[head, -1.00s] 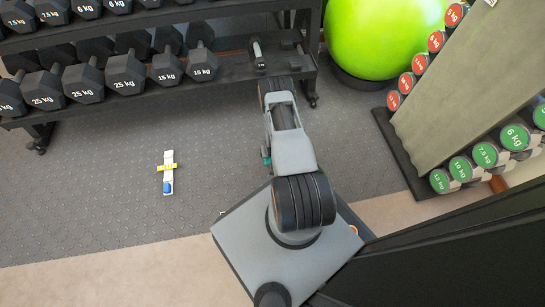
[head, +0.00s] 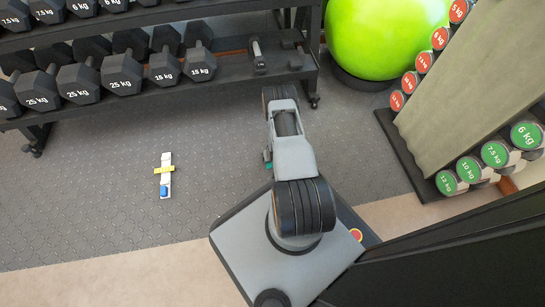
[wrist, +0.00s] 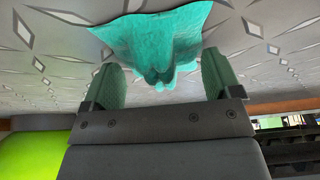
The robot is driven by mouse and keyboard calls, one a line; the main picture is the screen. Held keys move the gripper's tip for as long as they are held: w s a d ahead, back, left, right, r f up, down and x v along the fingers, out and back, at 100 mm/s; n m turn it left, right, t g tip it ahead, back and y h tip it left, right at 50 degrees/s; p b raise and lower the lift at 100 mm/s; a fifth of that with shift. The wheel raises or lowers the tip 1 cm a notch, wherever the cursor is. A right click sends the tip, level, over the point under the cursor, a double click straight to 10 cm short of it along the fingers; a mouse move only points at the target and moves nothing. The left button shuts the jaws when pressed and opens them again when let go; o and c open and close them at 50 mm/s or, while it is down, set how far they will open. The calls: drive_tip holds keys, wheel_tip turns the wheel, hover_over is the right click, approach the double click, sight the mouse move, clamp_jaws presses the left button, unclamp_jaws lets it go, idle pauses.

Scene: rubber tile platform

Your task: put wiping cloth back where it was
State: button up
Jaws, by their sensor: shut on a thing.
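The wiping cloth (wrist: 150,38) is teal and crumpled. In the wrist view it is pinched between the two green-grey fingers of my gripper (wrist: 158,76), with a loose flap spread out past the fingertips. The fingers stand well apart with the bunched cloth between them. In the head view only a small teal bit of the cloth (head: 268,165) shows beside my arm; my arm hides the rest, and the gripper itself cannot be made out there.
A dumbbell rack (head: 240,75) stands ahead. A white piece with yellow and blue parts (head: 165,176) lies on the grey tile floor at left. A green ball (head: 375,35) and a second weight rack (head: 470,95) stand at right. Floor between is clear.

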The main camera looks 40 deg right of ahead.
drive_tip(key=o, duration=0.7)
drive_tip(key=shift+c, duration=0.2)
